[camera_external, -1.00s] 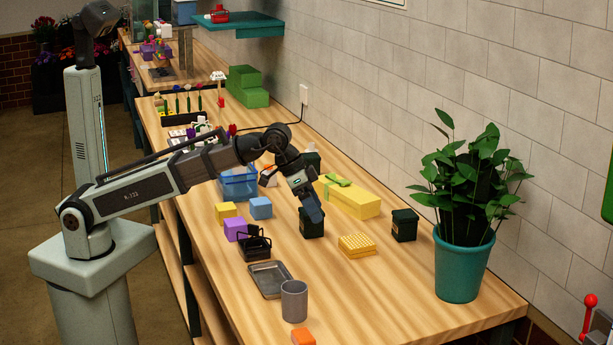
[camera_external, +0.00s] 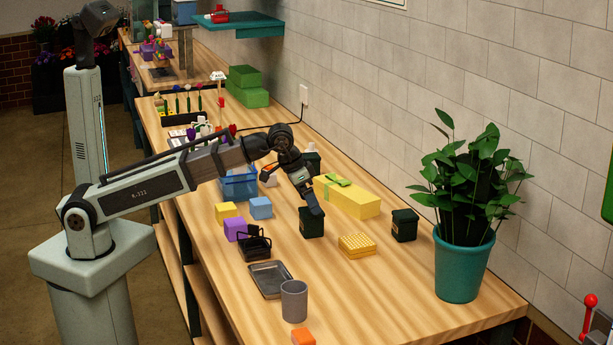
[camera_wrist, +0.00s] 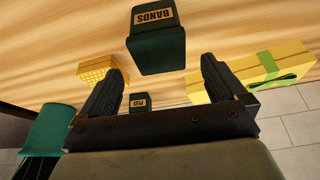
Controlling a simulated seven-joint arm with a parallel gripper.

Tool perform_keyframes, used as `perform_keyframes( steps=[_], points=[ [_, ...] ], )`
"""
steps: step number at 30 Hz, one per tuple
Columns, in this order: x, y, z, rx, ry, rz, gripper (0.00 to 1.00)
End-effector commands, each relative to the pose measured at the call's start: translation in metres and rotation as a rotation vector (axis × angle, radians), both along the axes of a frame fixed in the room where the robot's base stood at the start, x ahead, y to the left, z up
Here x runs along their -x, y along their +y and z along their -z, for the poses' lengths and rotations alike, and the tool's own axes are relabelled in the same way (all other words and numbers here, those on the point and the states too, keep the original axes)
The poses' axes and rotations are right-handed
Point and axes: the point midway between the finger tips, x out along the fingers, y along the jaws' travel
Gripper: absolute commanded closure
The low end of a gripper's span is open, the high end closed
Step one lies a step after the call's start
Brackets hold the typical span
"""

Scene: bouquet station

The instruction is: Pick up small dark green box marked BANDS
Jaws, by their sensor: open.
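The dark green box marked BANDS (camera_wrist: 155,45) is upright on the table, just beyond my open fingertips in the wrist view. In the external view I take it to be the dark box (camera_external: 311,226) just below my gripper (camera_external: 315,211). My gripper (camera_wrist: 163,75) is open and empty, with its two black fingers apart. The box is not between the fingers; whether a fingertip touches it I cannot tell. A second dark green labelled box (camera_wrist: 139,104) shows between the fingers, farther off; its label is too small to read. It stands right of the yellow dimpled block in the external view (camera_external: 404,226).
The yellow dimpled block (camera_external: 357,246) and yellow ribboned box (camera_external: 350,197) flank the spot. A black basket (camera_external: 255,246), purple block (camera_external: 235,229) and metal tray (camera_external: 270,280) lie to the left. A potted plant (camera_external: 462,268) stands right.

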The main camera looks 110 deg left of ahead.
Motion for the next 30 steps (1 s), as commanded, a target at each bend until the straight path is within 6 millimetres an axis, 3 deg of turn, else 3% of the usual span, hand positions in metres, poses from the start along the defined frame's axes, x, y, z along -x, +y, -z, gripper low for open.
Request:
perform_keyframes(
  steps=[6, 17, 30],
  points=[
    [-0.006, 0.005, 0.019, 0.001, 0.001, 0.000, 0.02],
    [-0.006, 0.006, 0.032, 0.001, -0.001, 0.000, 0.02],
    [-0.012, 0.011, 0.075, 0.001, -0.001, 0.000, 0.02]
  ],
)
